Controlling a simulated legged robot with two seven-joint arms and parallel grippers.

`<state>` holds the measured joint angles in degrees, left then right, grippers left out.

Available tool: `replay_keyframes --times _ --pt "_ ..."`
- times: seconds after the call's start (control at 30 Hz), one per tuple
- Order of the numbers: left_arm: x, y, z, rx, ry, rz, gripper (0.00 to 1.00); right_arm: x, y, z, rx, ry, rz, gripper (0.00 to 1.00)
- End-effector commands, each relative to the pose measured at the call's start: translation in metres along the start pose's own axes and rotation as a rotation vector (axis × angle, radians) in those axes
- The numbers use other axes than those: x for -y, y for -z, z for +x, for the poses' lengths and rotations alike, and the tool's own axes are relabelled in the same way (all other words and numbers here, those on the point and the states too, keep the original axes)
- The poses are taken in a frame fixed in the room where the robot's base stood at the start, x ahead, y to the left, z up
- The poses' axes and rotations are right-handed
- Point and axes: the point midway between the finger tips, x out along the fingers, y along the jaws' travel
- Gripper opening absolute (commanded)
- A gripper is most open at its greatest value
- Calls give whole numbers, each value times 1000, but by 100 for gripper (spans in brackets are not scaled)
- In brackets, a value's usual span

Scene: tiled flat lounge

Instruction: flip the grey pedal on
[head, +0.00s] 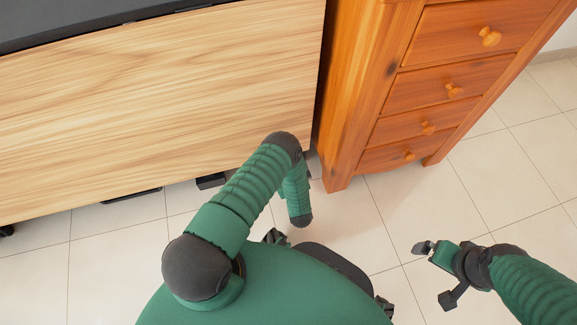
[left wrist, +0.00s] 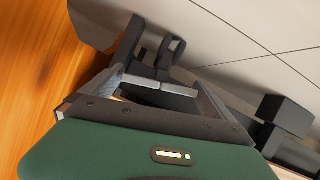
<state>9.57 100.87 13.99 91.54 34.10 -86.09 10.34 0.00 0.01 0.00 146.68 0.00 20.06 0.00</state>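No grey pedal can be made out for certain. A dark block (head: 210,181) shows under the lower edge of the wood panel (head: 150,100) in the head view, and a flat dark piece (head: 132,195) lies to its left. My arm hides the left gripper in the head view. My right gripper (head: 430,250) hangs over bare floor, its fingers unclear.
An orange wooden drawer chest (head: 345,110) stands right of the panel, with a narrow gap between them. A dark top (head: 80,22) lies over the panel. Pale tiled floor (head: 400,200) is clear right of my body and below the chest.

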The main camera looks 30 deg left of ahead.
Motion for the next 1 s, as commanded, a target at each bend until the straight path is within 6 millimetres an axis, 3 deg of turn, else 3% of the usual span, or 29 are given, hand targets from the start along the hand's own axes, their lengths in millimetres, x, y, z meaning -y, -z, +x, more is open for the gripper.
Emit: replay_keyframes --times 0.23,0.33,0.8,1.0 --pt "0 2 -1 -2 0 1 100 0 0 -2 0 0 0 100" --pt "-2 4 -12 0 -1 1 100 0 2 -11 0 0 0 100" --pt "-2 5 -140 2 -2 3 100 0 20 -82 0 0 0 100" --pt "0 1 -166 0 -1 2 100 0 22 -91 0 0 0 100"
